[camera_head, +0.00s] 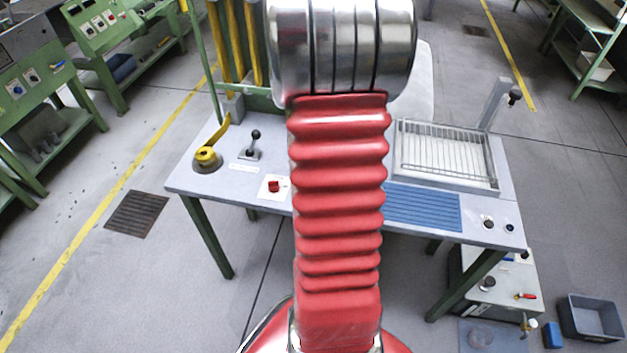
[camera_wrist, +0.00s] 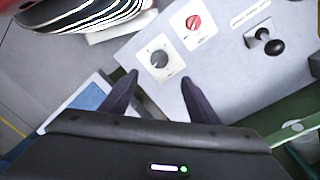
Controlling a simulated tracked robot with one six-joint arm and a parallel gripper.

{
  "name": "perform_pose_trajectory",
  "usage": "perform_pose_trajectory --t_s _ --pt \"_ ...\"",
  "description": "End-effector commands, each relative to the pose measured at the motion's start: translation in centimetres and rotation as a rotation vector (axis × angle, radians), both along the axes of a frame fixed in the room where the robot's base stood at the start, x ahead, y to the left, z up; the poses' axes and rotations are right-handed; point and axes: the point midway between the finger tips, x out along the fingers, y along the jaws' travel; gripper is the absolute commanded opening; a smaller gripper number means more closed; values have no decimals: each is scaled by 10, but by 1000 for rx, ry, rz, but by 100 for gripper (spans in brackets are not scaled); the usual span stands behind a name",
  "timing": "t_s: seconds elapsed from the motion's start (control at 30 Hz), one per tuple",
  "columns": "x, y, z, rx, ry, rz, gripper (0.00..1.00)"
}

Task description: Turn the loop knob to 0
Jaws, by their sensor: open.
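A dark round knob (camera_wrist: 158,60) sits on a white square dial plate on the grey table top, in the wrist view. Its label and pointer mark are too small to read, so I cannot tell which number it points to or confirm that it is the loop knob. My gripper (camera_wrist: 160,80) is open and empty. Its two dark fingers are spread apart on either side just below the dark knob in the picture; I cannot tell their height above it. In the head view my arm hides the gripper and this knob.
A red knob (camera_wrist: 194,22) is close by; it also shows in the head view (camera_head: 273,186). A black-knobbed lever (camera_wrist: 272,46) and a yellow-handled valve (camera_head: 207,155) stand farther along the table (camera_head: 360,205). A wire rack (camera_head: 445,155) and blue slatted panel (camera_head: 424,207) occupy the right side.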

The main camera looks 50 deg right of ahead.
Motion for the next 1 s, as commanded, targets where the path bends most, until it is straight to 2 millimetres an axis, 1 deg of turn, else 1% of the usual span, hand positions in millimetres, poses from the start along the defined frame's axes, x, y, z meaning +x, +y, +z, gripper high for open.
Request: perform_pose_trajectory --t_s 0.17,0.27,0.8,1.0 --pt "-1 1 -14 2 1 1 55" --pt "-2 1 -26 2 2 1 55" --pt "-8 4 -109 3 2 1 55" --pt "-9 4 -131 1 1 1 55"
